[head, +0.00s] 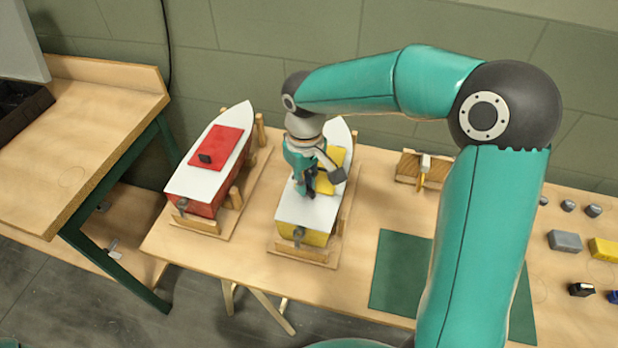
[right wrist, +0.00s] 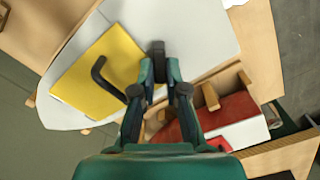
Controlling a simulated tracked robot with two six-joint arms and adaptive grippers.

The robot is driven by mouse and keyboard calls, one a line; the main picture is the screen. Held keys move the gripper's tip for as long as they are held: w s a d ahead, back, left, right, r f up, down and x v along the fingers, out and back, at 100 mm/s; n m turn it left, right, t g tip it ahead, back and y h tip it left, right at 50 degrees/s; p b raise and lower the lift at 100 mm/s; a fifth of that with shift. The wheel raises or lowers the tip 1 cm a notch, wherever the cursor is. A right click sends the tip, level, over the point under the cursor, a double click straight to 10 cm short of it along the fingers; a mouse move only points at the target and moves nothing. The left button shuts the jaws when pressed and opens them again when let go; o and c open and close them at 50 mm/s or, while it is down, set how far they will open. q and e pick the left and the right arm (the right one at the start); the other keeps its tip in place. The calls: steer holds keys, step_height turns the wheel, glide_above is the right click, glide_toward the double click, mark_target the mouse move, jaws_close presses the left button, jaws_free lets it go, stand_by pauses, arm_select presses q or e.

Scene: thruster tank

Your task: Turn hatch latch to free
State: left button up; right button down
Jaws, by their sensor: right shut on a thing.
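A yellow boat (head: 304,239) with a white deck sits in a wooden cradle. Its yellow hatch (head: 334,158) also shows in the right wrist view (right wrist: 92,85), with a dark bent handle (right wrist: 103,78) on it. The dark latch (right wrist: 157,48) stands at the hatch's edge, between my right fingertips. My right gripper (right wrist: 158,70) is shut on the latch. In the head view the right gripper (head: 309,190) is over the yellow boat's deck and its fingers partly hide the latch. My left gripper is in neither view.
A red boat (head: 196,194) with a red hatch stands in a cradle to the left. A green mat (head: 400,270) lies right of the yellow boat. Small grey, yellow and dark parts lie at the table's right. A wooden holder (head: 408,168) stands behind the mat.

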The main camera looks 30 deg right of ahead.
steer(key=n, duration=0.4)
steer(key=a+n, duration=0.1)
steer(key=n, duration=0.2)
steer(key=shift+s+p, duration=0.25)
steer(key=shift+p, duration=0.05)
stand_by(0.3)
steer(key=c, duration=1.2)
jaws_free()
step_height(320, 180, up, 12)
